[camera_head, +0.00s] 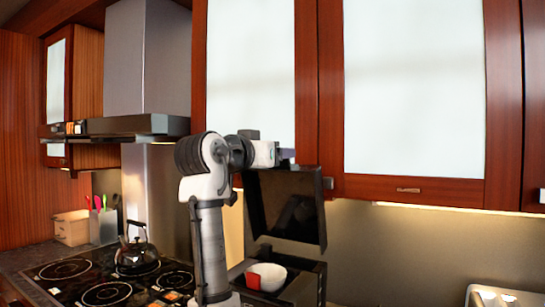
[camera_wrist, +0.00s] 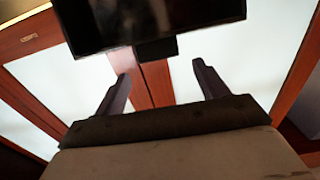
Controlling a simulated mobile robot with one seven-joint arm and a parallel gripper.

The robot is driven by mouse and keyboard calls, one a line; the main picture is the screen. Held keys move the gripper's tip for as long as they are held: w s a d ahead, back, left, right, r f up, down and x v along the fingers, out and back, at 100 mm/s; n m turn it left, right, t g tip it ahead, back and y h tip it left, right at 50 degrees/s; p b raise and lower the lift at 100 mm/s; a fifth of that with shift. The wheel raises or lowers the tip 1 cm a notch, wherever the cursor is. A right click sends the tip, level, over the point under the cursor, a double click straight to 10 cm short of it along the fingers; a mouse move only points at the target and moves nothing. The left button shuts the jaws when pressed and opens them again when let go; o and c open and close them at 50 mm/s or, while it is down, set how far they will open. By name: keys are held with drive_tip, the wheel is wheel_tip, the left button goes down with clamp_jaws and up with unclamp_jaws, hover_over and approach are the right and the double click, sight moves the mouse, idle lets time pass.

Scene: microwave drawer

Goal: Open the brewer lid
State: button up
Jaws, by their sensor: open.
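The brewer is a black box; its dark lid (camera_head: 286,208) stands raised and tilted above the body (camera_head: 310,284) in the head view. In the wrist view the lid is a glossy black panel (camera_wrist: 150,20) with a small dark tab (camera_wrist: 156,50) at its lower edge. My gripper (camera_head: 287,157) is near the lid's upper edge. Its two fingers (camera_wrist: 160,82) are apart and nothing shows between them; the tab lies just beyond the fingertips. I cannot tell whether a finger touches the lid. The hinge is not clearly seen.
A white bowl (camera_head: 268,276) with a red piece (camera_head: 252,280) sits in front of the brewer body. The stove (camera_head: 110,285) with a kettle (camera_head: 137,255) is at left. The wall cabinets (camera_head: 412,95) hang close above and behind my gripper.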

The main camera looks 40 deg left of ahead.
drive_tip(key=b+v, duration=0.4)
drive_tip(key=v, duration=0.7)
drive_tip(key=shift+s, duration=0.35)
